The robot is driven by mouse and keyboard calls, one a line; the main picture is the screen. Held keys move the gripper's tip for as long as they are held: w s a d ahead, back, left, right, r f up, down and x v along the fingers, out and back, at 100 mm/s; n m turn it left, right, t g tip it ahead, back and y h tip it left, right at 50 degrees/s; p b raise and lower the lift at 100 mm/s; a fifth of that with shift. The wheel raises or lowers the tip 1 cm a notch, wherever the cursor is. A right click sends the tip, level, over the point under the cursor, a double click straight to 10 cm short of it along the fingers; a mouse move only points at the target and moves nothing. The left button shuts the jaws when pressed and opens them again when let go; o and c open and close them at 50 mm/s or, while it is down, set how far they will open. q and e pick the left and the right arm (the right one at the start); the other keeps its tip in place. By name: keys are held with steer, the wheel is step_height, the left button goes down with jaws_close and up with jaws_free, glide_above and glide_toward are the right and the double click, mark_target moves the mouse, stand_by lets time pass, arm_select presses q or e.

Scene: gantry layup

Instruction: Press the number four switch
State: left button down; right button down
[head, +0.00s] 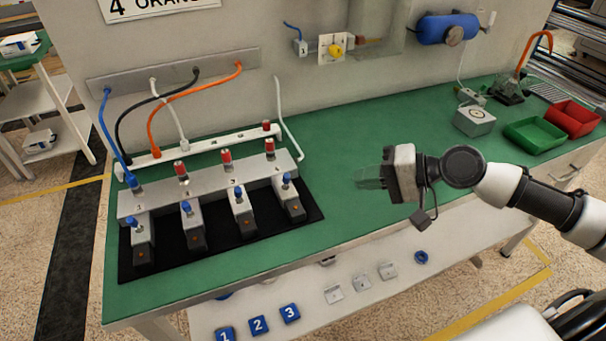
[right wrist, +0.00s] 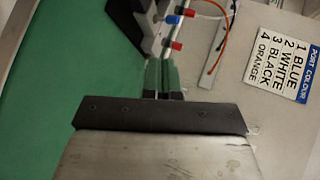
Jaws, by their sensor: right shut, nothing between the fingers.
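A row of grey units with blue fittings and black, orange-marked front parts stands on a black mat (head: 312,213). The rightmost unit (head: 290,199), in line with the label 4 on the grey block behind (head: 222,184), appears to be the number four switch. My right gripper (head: 368,178) is shut and empty, above the green bench to the right of this unit and apart from it. Its fingers point left. In the right wrist view the fingertips (right wrist: 163,72) point towards the end of the grey block (right wrist: 150,35); the number four switch cannot be made out there. My left gripper is not in view.
Red-topped fittings (head: 269,147) and coloured hoses (head: 200,92) rise behind the units. A small grey box (head: 474,121), a green bin (head: 534,132) and a red bin (head: 572,118) stand at right. The green bench (head: 340,135) is clear around my right gripper.

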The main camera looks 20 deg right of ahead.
mark_target(289, 174)
steer(key=x, duration=0.3)
steer(key=p+x, duration=0.1)
steer(key=x, duration=0.1)
steer(key=p+x, duration=0.1)
steer(key=x, duration=0.2)
steer(key=shift+w+a+r, duration=0.15)
steer(key=shift+w+a, duration=0.05)
steer(key=shift+a, duration=0.1)
steer(key=shift+w+a+r+p, duration=0.1)
steer(key=shift+w+a+p, duration=0.2)
steer(key=shift+w+a, duration=0.4)
steer(key=shift+w+a+r+p, duration=0.1)
steer(key=shift+w+a+p, duration=0.3)
steer(key=shift+a, duration=0.5)
